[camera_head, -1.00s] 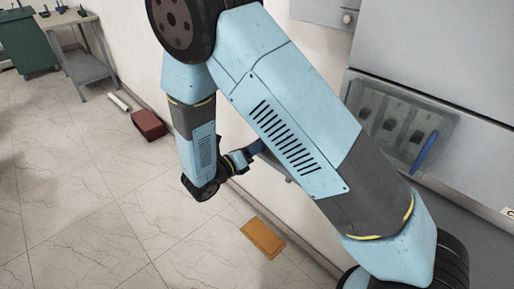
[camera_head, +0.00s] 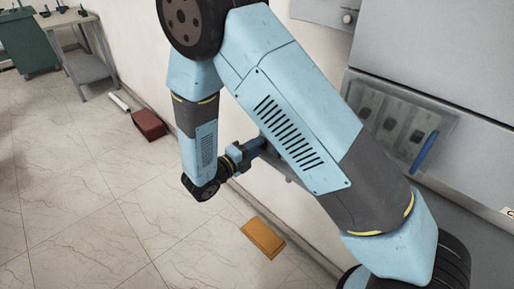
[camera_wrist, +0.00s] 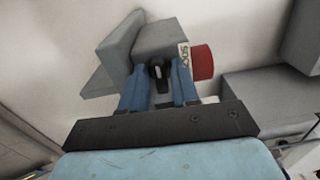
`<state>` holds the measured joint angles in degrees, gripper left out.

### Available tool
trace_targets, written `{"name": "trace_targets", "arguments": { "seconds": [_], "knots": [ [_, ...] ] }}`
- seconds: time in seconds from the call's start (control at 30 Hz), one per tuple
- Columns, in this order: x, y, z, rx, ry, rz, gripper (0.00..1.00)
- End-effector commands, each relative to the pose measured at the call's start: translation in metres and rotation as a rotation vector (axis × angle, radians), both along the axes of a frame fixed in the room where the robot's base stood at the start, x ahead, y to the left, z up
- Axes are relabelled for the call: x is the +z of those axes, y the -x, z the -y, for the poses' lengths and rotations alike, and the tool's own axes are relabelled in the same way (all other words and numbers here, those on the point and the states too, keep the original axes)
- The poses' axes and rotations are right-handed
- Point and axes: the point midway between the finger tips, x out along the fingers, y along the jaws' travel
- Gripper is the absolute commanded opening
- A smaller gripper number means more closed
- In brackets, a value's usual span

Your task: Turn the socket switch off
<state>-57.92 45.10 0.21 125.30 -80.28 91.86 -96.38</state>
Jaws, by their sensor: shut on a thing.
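In the wrist view, the socket switch is a grey box (camera_wrist: 160,42) on the pale wall, with a small black knob (camera_wrist: 159,75) on its face. A red round part (camera_wrist: 202,62) and a white label (camera_wrist: 184,57) are at its right side. My gripper (camera_wrist: 159,88) has its two blue fingers on either side of the black knob and is shut on it. The fingers hide part of the knob, so its exact angle is hard to tell. In the head view, my arm covers the socket switch and the fingertips.
Grey cabinets (camera_head: 440,60) with a clear-covered switch panel (camera_head: 392,125) stand at the right. A dark red box (camera_head: 149,125) and an orange flat piece (camera_head: 262,237) lie on the floor by the wall. A table (camera_head: 75,45) stands far left. The tiled floor at left is open.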

Motion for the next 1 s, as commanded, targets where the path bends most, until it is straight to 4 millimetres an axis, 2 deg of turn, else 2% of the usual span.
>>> {"name": "trace_targets", "arguments": {
  "seconds": [0.7, 0.73, 0.8, 1.0],
  "knots": [
    [-0.0023, 0.0000, -0.0023, 0.006, 0.048, -0.050, 0.00],
    [-0.0023, 0.0000, -0.0023, 0.006, 0.048, -0.050, 0.33],
    [-0.0021, 0.0000, -0.0022, 0.006, 0.048, -0.050, 0.40],
    [-0.0014, 0.0002, -0.0015, 0.004, 0.050, -0.048, 0.40]
  ]
}}
